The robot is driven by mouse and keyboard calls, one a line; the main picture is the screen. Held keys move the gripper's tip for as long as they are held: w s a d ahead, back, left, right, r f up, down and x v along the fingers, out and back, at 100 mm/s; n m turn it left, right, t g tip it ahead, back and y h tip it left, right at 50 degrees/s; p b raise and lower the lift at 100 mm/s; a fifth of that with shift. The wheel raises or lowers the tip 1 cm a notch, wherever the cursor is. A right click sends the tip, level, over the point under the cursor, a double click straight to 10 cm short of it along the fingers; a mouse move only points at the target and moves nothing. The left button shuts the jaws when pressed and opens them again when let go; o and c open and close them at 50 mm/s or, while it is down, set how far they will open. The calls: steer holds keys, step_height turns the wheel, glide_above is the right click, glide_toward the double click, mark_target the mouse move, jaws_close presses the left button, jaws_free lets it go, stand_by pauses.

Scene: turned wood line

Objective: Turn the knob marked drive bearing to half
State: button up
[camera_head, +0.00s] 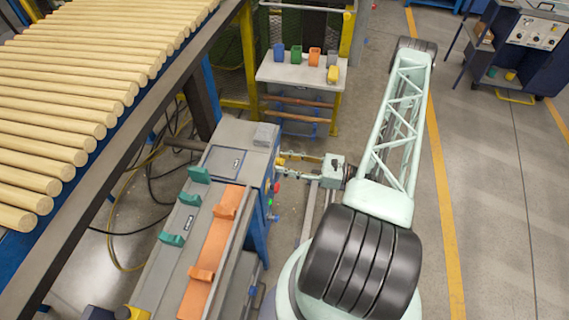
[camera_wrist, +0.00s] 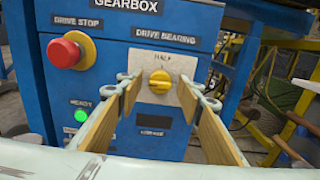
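In the wrist view the yellow knob (camera_wrist: 160,82) sits on a pale plate under the label DRIVE BEARING (camera_wrist: 165,38). The word HALF is above it; which way the knob points is too small to tell. My gripper (camera_wrist: 159,88) is open, its two wood-coloured finger pads standing left and right of the knob, with a visible gap on each side. In the head view my gripper (camera_head: 280,164) reaches left to the front of the grey and blue gearbox cabinet (camera_head: 237,138). The knob cannot be made out there.
A red drive stop button (camera_wrist: 71,50) and a lit green ready light (camera_wrist: 81,115) are left of the knob. A small dark display (camera_wrist: 153,122) is below it. A side table (camera_head: 300,72) with coloured bins stands behind. Open floor lies right of my arm.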

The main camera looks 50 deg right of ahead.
steer(key=c, duration=0.9)
steer(key=shift+m, duration=0.5)
steer(key=shift+m+b, duration=1.7)
steer(key=shift+m, duration=6.6)
